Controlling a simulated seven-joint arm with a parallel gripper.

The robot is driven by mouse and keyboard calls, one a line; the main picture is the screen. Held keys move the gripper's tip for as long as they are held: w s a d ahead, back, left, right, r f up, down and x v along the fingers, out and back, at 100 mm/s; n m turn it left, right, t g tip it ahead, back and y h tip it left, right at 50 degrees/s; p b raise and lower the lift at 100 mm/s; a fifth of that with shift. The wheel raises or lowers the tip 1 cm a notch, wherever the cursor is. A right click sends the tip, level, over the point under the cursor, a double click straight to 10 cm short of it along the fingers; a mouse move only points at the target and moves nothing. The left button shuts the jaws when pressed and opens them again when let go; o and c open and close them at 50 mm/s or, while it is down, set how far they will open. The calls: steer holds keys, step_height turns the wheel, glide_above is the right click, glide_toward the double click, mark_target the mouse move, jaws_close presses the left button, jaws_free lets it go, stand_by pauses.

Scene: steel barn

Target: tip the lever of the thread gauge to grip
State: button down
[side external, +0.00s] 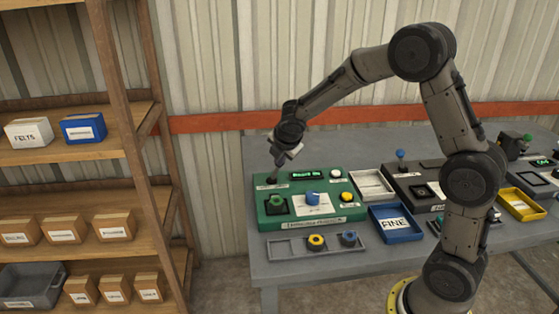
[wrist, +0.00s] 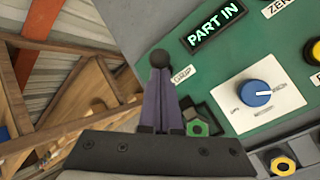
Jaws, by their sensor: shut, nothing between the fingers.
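The thread gauge is a green panel (side external: 330,212) on the grey table; it also fills the right of the wrist view (wrist: 240,118). Its lever has a black ball knob (wrist: 160,59) beside the GRIP label (wrist: 182,74). My gripper (side external: 280,162) is over the panel's back left corner. In the wrist view its purple fingers (wrist: 160,82) are together, with the knob just beyond their tips; I cannot tell whether they touch it. The lever's shaft is hidden behind the fingers. A green nut (wrist: 197,128) sits in a black square holder. The display (wrist: 216,26) reads PART IN.
A blue dial (wrist: 255,92) on a white plate is on the panel. A grey tray (side external: 283,249) with yellow and blue-grey parts lies in front. A blue FINE tray (side external: 396,237) and a white tray (side external: 371,197) are right of it. Wooden shelves (side external: 75,160) stand left.

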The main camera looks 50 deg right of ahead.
steer(key=s+a+r+t, duration=0.1)
steer(key=s+a+r, duration=0.2)
steer(key=s+r, duration=0.35)
steer(key=s+a+r, duration=0.3)
steer(key=r, duration=0.6)
steer(key=s+a+f+m+y, duration=0.2)
steer(key=s+a+f+m, duration=0.1)
steer(key=s+m, duration=0.6)
steer(key=s+a+f+m+y, duration=0.2)
steer(key=s+m, duration=0.6)
steer(key=s, duration=0.4)
steer(key=shift+s+a+f+m+g, duration=0.4)
steer(key=shift+a+f, duration=0.15)
steer(key=shift+a, duration=0.4)
steer(key=c, duration=1.6)
jaws_free()
